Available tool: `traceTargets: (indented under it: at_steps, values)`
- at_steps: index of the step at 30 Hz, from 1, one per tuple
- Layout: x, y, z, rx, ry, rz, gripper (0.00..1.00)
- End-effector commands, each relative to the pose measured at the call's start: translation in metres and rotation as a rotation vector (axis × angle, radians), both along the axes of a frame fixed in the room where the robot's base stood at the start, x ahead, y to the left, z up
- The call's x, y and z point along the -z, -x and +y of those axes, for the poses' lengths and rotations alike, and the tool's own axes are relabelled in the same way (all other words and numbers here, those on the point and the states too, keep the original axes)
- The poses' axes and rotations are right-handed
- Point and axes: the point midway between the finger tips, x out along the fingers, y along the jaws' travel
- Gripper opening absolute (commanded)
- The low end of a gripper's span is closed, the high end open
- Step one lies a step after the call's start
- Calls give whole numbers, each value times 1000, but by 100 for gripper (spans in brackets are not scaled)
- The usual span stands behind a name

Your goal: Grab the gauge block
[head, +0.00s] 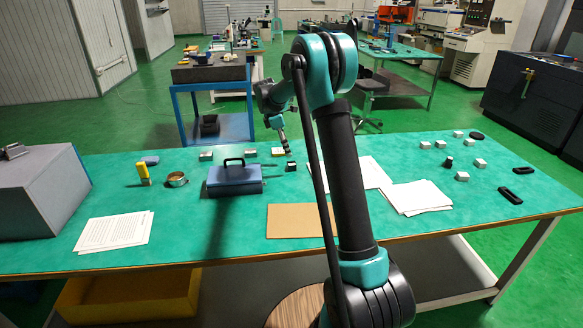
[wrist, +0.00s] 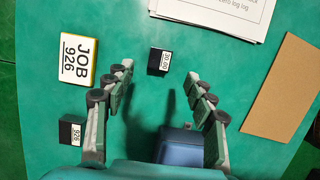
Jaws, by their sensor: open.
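A small dark block with a white number label, probably the gauge block (wrist: 158,61), lies on the green table in the wrist view. Its label is too small to read surely. In the head view it seems to be the small dark block (head: 290,167) just below my gripper (head: 288,150). In the wrist view my gripper (wrist: 160,74) is open and empty, with its fingers to the left and right of the block and apart from it. Another dark block labelled 926 (wrist: 71,131) lies at the lower left, outside the left finger.
A JOB 926 card (wrist: 77,60) with a yellow edge lies left of the fingers. A blue handled box (head: 234,180) stands close by on the left. Paper sheets (head: 415,196) and a brown board (wrist: 283,90) lie nearby. Bare green table surrounds the block.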

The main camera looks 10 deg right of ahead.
Motion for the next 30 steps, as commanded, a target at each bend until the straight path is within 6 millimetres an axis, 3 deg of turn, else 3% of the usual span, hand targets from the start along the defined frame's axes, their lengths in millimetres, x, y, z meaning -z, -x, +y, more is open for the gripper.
traceTargets:
  at_steps: [3, 11, 20, 29, 30]
  values:
    - [16, 0, -5, 1, 0, 0, 55]
    - [32, 0, -8, 1, 0, 0, 55]
    - [71, -1, -16, 0, 0, 0, 55]
    - [76, 0, -17, 0, 0, 0, 55]
    - [76, 0, -17, 0, 0, 0, 51]
